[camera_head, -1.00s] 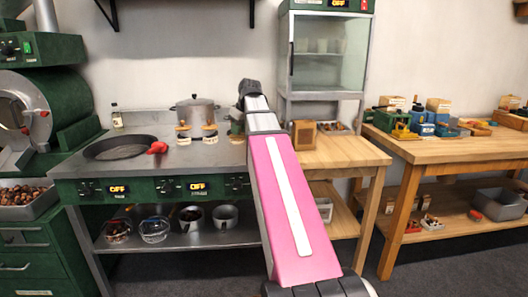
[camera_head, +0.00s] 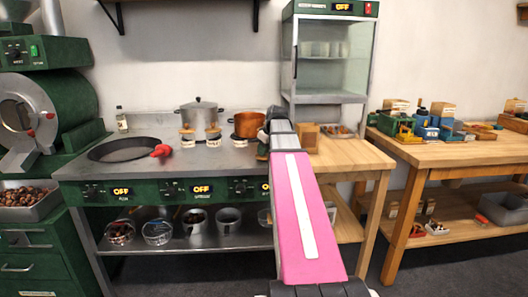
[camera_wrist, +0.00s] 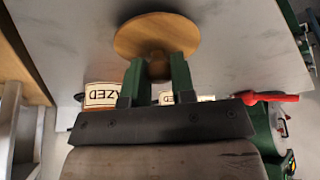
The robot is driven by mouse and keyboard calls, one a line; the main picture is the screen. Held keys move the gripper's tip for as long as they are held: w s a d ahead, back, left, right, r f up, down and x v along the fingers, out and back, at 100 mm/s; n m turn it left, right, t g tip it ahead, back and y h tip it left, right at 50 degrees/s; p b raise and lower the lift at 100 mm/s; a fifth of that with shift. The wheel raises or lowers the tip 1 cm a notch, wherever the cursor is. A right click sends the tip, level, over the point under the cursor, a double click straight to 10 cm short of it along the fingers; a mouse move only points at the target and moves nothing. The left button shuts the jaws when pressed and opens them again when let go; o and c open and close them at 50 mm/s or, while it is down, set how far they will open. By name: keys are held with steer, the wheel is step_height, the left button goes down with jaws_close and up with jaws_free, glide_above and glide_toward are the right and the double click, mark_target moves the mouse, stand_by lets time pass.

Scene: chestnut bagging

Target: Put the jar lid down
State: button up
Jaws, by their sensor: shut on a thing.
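The jar lid (camera_wrist: 157,36) is a round wooden disc with a knob, at the top middle of the wrist view. My gripper (camera_wrist: 157,72) has its two green fingers shut on the lid's knob. The lid shows over the grey metal counter; I cannot tell whether it touches anything. In the head view two small jars, a left one (camera_head: 187,138) and a right one (camera_head: 213,138), stand on the counter; the lid is hidden there behind my arm.
A copper pot (camera_head: 246,124) and a steel pot (camera_head: 198,116) stand at the back of the counter (camera_head: 200,158). A dark pan (camera_head: 122,149) with a red-ended handle sits to the left. A wooden box (camera_head: 308,137) stands on the wooden table at right.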

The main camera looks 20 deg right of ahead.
steer(key=shift+f, duration=0.25)
steer(key=shift+f, duration=0.15)
steer(key=o, duration=0.9)
steer(key=v, duration=1.2)
steer(key=shift+s, duration=0.1)
